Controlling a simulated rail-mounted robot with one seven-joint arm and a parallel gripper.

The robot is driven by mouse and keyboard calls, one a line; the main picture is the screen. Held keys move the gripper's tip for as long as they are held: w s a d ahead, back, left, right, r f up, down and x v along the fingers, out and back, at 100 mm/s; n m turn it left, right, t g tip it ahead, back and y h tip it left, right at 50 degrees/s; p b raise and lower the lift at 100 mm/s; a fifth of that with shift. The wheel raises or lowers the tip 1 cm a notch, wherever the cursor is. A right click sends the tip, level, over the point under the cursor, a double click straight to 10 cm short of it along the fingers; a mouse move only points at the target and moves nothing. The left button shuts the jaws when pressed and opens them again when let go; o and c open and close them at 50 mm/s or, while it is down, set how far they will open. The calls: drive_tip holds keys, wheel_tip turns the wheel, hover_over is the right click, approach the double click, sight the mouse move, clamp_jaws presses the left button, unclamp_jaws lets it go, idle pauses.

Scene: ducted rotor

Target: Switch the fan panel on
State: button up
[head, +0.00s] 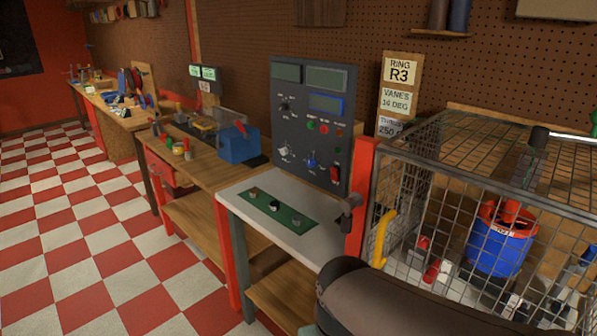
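The fan panel (292,128) is a dark grey upright board at the back of a light-topped bench in the head view. It has two grey-green screens (331,79) at the top and a blue-framed screen (326,103) below. A green button or lamp (311,123) and a red one (324,128) sit mid-panel. Lower down are a pale knob (285,150), a blue knob (312,160) and a red switch (335,175). The switch position is too small to tell. My dark arm shows at the bottom; my gripper is not visible.
A wire cage (440,185) stands right of the panel, with a blue and red ducted rotor (503,245) inside. A red post (362,190) separates them. A green plate (275,211) with small knobs lies on the bench (235,190). The checkered floor at left is clear.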

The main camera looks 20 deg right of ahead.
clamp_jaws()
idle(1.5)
